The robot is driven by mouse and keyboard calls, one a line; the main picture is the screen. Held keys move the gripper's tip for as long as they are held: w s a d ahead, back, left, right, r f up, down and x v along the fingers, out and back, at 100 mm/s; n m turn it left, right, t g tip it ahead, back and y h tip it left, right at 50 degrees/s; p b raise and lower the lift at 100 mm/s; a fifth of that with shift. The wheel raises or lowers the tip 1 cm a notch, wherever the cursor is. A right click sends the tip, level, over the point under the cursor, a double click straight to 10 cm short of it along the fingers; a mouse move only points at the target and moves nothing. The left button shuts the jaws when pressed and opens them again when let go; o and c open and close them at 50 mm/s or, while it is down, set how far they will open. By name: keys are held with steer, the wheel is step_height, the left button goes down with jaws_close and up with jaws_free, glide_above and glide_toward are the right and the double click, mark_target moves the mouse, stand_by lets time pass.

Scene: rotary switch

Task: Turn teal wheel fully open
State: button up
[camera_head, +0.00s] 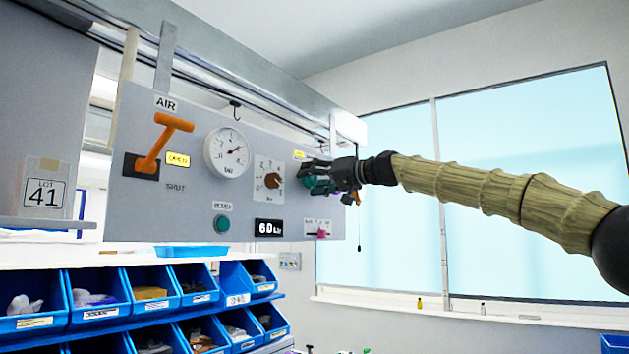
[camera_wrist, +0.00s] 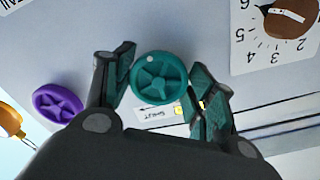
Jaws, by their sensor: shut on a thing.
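The teal wheel (camera_wrist: 159,78) is a round, spoked handwheel on the grey panel. It has a small white dot on its rim, at the upper left in the wrist view. My gripper (camera_wrist: 164,84) has one finger on each side of the wheel and is shut on its rim. In the head view my gripper (camera_head: 318,177) reaches the panel from the right and covers much of the teal wheel (camera_head: 309,183). A label reading SHUT (camera_wrist: 160,114) lies beside the wheel in the wrist view, partly behind a finger.
A purple wheel (camera_wrist: 58,103) is close beside my left finger in the wrist view. A numbered dial with a brown knob (camera_wrist: 288,18) is at upper right. The panel (camera_head: 190,205) also carries an orange lever (camera_head: 160,143) and a gauge (camera_head: 227,153). Blue bins (camera_head: 100,295) stand below.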

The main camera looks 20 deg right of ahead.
steer(key=shift+d+r, duration=0.15)
steer(key=o, duration=1)
steer(key=v, duration=1.2)
steer(key=shift+d+f, duration=0.2)
steer(key=shift+f, duration=0.05)
